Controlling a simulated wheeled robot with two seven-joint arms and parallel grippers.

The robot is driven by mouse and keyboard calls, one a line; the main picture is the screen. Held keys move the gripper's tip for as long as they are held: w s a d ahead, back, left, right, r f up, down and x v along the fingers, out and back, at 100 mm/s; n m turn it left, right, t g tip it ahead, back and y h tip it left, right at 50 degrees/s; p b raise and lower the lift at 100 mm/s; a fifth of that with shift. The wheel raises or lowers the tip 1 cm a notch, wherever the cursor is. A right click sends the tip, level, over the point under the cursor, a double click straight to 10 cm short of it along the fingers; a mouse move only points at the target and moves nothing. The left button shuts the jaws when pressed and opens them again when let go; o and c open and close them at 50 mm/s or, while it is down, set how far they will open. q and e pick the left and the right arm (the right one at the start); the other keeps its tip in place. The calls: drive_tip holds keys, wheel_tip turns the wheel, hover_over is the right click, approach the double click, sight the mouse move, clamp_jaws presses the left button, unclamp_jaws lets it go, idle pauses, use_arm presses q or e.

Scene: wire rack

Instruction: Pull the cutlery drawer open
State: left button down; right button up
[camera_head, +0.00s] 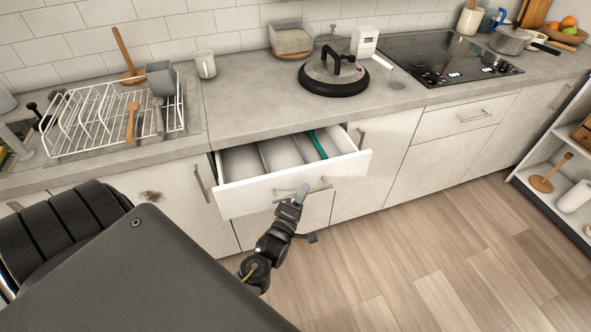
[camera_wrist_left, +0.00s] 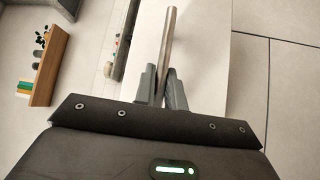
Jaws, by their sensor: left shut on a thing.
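The cutlery drawer (camera_head: 340,172) has a white front and stands well out from the counter in the head view. Its inside shows light dividers and a green item (camera_head: 317,145) lying at the right. My left gripper (camera_head: 301,194) is at the drawer's front, shut on the metal bar handle (camera_head: 318,189). In the left wrist view the gripper's two fingers (camera_wrist_left: 163,88) pinch the handle bar (camera_wrist_left: 168,45), beside the white drawer front (camera_wrist_left: 205,60). My right gripper is in neither view.
A wire rack (camera_head: 95,125) with wooden utensils and a grey cup stands on the counter at left. A lidded pan (camera_head: 333,88) sits above the drawer, left of the black hob (camera_head: 450,60). The wooden floor (camera_head: 430,260) before the cabinets is clear. A shelf unit (camera_head: 560,190) stands at right.

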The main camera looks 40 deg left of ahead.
use_arm(q)
drive_tip(key=s+d, duration=0.4)
drive_tip(key=d, duration=0.1)
drive_tip(key=shift+d+p, duration=0.4)
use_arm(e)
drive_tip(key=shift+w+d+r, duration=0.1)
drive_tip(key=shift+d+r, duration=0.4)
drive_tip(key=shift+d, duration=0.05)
use_arm(q)
drive_tip(key=c, duration=1.5)
unclamp_jaws()
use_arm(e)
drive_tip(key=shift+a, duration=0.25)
